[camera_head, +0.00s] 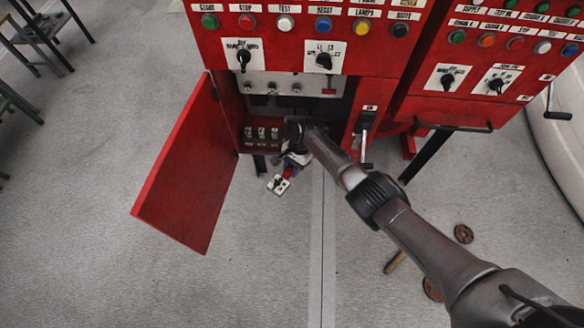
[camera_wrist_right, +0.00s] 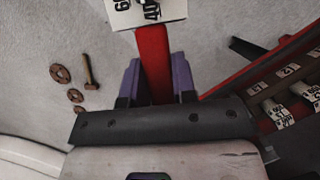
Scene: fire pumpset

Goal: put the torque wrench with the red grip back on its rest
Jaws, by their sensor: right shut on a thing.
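My right gripper (camera_head: 292,160) is in front of the open lower compartment of the red cabinet. In the right wrist view, the purple fingers of this gripper (camera_wrist_right: 156,82) are shut on a red bar, the grip of the torque wrench (camera_wrist_right: 153,50). A white plate with black numbers sits at its far end, partly cut off by the frame. In the head view the torque wrench (camera_head: 287,175) hangs below the gripper, over the floor, with its white plate outermost. The rest of the wrench is hidden. I cannot pick out its rest. My left gripper is not in view.
The red cabinet door (camera_head: 188,165) stands open left of the gripper. A compartment floor (camera_head: 262,145) holds several small tagged items, also visible at right in the wrist view. A lever (camera_head: 365,125) is on the right. Brown discs (camera_head: 463,234) and a hammer-like tool (camera_wrist_right: 88,72) lie on the floor.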

